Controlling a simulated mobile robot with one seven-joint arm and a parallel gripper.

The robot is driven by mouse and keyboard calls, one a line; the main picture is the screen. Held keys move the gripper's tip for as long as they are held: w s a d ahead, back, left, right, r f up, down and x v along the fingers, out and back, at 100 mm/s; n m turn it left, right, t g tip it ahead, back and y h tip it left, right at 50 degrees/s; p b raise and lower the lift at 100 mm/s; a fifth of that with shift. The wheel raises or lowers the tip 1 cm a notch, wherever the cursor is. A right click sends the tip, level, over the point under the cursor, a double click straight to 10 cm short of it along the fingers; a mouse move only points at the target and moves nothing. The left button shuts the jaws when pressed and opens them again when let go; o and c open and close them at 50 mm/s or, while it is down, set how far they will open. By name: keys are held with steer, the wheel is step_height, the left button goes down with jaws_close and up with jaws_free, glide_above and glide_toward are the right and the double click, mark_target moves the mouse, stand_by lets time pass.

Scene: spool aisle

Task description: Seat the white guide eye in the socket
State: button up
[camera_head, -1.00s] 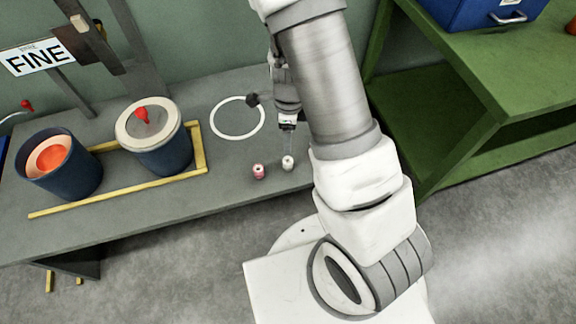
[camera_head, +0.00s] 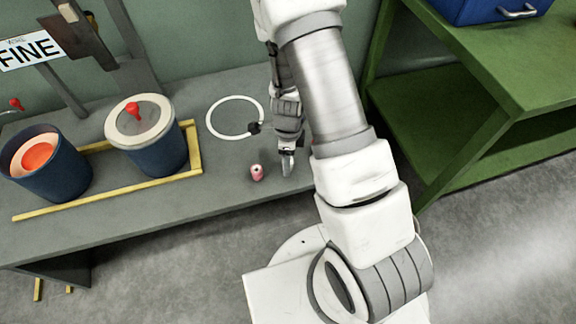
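My gripper (camera_head: 287,168) points down at the table near its front edge, at the spot where the small white guide eye stood. The white guide eye cannot be made out clearly now; the fingers cover that spot. Whether the fingers are open or closed on it is too small to tell. A pink-and-white small guide eye (camera_head: 257,172) stands on the table just left of my gripper, apart from it. I cannot make out the socket for certain.
A white ring (camera_head: 209,120) lies on the grey table (camera_head: 225,190) behind the pink eye. Two dark blue buckets (camera_head: 62,178) (camera_head: 160,160), the right one lidded with a red knob, stand by a yellow frame (camera_head: 110,200). A green shelf (camera_head: 500,95) stands right.

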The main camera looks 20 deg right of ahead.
steer(key=shift+r, duration=0.1)
jaws_close()
steer(key=shift+r, duration=0.1)
stand_by(0.3)
